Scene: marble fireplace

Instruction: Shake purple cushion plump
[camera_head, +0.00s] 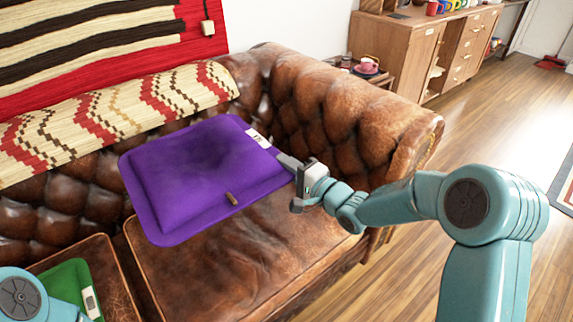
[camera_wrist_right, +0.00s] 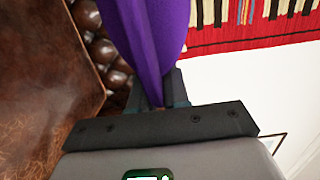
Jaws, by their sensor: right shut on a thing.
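The purple cushion (camera_head: 195,178) is held up over the brown leather sofa, tilted, with its broad face toward the head camera. It has a white tag at its upper right edge and a small brown toggle on its lower right part. My right gripper (camera_head: 296,180) is shut on the cushion's right edge. In the right wrist view the cushion (camera_wrist_right: 150,35) runs up from between the fingers of the right gripper (camera_wrist_right: 160,95). My left arm shows at the bottom left corner of the head view, but its gripper is outside the picture.
The leather sofa (camera_head: 240,265) has a tufted back and a right armrest close to my right arm. A green cushion (camera_head: 68,285) lies on the left seat. A patterned blanket (camera_head: 120,115) drapes over the back.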

